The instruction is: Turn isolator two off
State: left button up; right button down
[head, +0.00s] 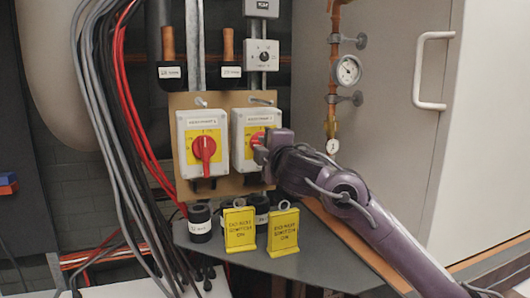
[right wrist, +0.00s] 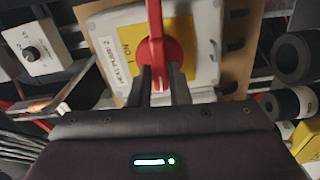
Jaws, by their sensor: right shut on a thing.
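Isolator two is the right-hand white box (head: 241,121) with a yellow plate and a red rotary handle (head: 257,138). Its label, "heat pump 2", shows in the right wrist view, where the red handle (right wrist: 155,40) also shows. My right gripper (head: 262,151) is at the handle, its two fingers (right wrist: 161,82) shut on the handle's end. The left isolator (head: 203,122) beside it has a red handle pointing up and down. My left gripper is not in view.
Two yellow tags (head: 239,229) (head: 284,229) stand on the grey shelf (head: 300,265) below. Grey, black and red cables (head: 110,120) hang at the left. A pressure gauge (head: 347,70) and a cabinet handle (head: 420,70) are to the right.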

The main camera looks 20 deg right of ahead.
jog(key=shift+n, duration=0.6)
jog(key=c, duration=1.4)
grip_release()
jog(key=shift+o, duration=0.2)
jog(key=s+b, duration=0.1)
jog(key=s, duration=0.6)
jog(key=shift+s+d+b, duration=0.15)
jog(key=shift+s+b, duration=0.2)
jog(key=shift+b, duration=0.05)
